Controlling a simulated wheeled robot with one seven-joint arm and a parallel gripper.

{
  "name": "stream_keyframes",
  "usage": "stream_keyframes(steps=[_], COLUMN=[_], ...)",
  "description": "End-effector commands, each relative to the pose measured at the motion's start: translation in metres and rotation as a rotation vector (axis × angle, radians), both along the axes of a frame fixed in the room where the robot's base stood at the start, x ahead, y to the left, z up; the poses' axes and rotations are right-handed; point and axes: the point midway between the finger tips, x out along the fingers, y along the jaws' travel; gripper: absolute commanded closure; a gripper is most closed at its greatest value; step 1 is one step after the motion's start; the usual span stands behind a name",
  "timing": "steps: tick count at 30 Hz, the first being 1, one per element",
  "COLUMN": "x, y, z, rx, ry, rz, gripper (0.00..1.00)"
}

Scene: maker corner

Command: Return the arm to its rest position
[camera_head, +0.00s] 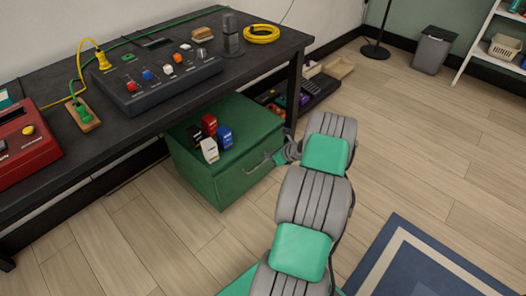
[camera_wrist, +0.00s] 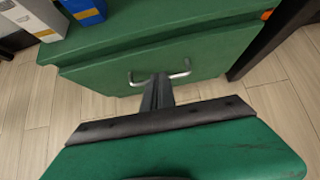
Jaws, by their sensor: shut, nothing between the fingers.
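My arm reaches from the bottom of the head view toward a green cabinet (camera_head: 205,175) under the bench. My gripper (camera_head: 281,158) is at the cabinet's front, close to its metal handle (camera_head: 257,166). In the wrist view my gripper (camera_wrist: 158,82) is shut and empty, its fingertips in front of the middle of the handle (camera_wrist: 182,73). I cannot tell whether the fingertips touch the handle. The cabinet front (camera_wrist: 210,70) looks closed in both views.
Red, blue, white and dark small boxes stand on the cabinet top, including a white one (camera_head: 209,150). The black workbench (camera_head: 290,40) overhangs the cabinet. A low shelf of items (camera_head: 318,90) lies beyond my gripper. Wooden floor (camera_head: 410,130) is clear at right; a blue rug (camera_head: 425,255) lies lower right.

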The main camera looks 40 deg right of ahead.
Motion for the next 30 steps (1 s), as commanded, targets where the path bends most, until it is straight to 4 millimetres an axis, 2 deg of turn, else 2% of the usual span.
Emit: stream_keyframes(steps=[1, 3, 9, 13, 14, 16, 17, 20, 21, 23, 24, 26, 27, 29, 30], x=[-0.012, -0.025, -0.047, -0.049, -0.047, -0.039, -0.034, -0.015, -0.008, -0.002, -0.001, -0.002, -0.005, -0.014, -0.022], y=[-0.001, -0.003, -0.003, -0.002, -0.001, 0.009, 0.016, 0.053, 0.073, 0.104, 0.125, 0.157, 0.178, 0.210, 0.232], z=[0.016, 0.027, 0.041, 0.045, 0.050, 0.073, 0.089, 0.158, 0.189, 0.234, 0.263, 0.306, 0.335, 0.377, 0.405], rx=[0.004, 0.004, 0.007, 0.001, -0.009, -0.057, -0.094, -0.265, -0.347, -0.470, -0.550, -0.668, -0.745, -0.860, -0.933], ry=[0.002, 0.002, 0.006, 0.006, 0.007, 0.019, 0.027, 0.065, 0.080, 0.101, 0.111, 0.122, 0.126, 0.126, 0.124], rz=[-0.004, -0.004, -0.001, 0.006, 0.018, 0.083, 0.131, 0.361, 0.475, 0.651, 0.768, 0.943, 1.061, 1.240, 1.359], gripper=[1.00, 1.00, 1.00, 1.00, 1.00, 1.00, 1.00, 1.00, 1.00, 1.00, 1.00, 1.00, 1.00, 1.00, 1.00])
